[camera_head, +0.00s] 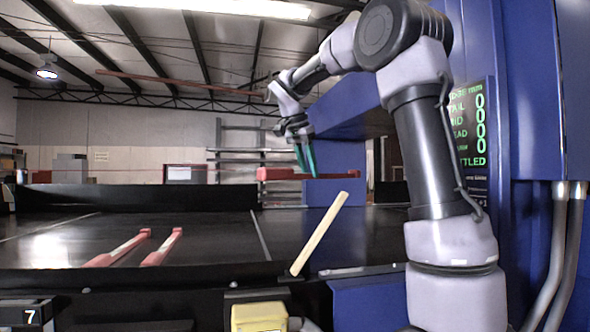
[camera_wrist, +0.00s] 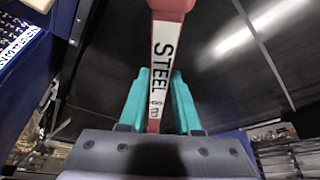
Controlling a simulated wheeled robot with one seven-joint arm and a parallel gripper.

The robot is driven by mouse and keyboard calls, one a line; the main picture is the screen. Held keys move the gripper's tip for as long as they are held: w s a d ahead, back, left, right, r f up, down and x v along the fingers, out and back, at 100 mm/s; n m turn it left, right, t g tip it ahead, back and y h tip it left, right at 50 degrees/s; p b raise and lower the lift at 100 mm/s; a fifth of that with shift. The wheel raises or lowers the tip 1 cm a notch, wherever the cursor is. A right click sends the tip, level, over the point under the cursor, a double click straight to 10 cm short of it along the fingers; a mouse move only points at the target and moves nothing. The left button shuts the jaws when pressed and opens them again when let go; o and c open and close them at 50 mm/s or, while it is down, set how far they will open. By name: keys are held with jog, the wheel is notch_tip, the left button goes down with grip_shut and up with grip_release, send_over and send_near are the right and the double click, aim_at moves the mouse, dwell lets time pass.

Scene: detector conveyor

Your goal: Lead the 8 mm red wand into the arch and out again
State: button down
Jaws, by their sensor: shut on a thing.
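My gripper (camera_head: 306,160) has teal fingers and points down above the belt, in front of the blue arch (camera_head: 348,108). It is shut on a red wand (camera_head: 275,174), which lies about level across the fingertips. In the wrist view the held wand (camera_wrist: 164,60) runs up the picture from between the fingers (camera_wrist: 160,78). Its white label reads "STEEL 8", with the rest partly hidden. In the head view the wand's right end is near the arch opening. I cannot tell whether it is inside.
Two more red wands with pale middles, a left one (camera_head: 118,249) and a right one (camera_head: 162,248), lie on the black belt (camera_head: 215,235). A pale wooden stick (camera_head: 320,233) leans at the near edge. A panel (camera_head: 468,125) shows green zeros and partly hidden words.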

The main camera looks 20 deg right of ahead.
jog(key=s+d, duration=0.2)
jog(key=d, duration=2.4)
jog(key=w+a, duration=0.2)
jog(key=a, duration=3.7)
jog(key=shift+w+a, duration=0.35)
jog(key=shift+a, duration=0.05)
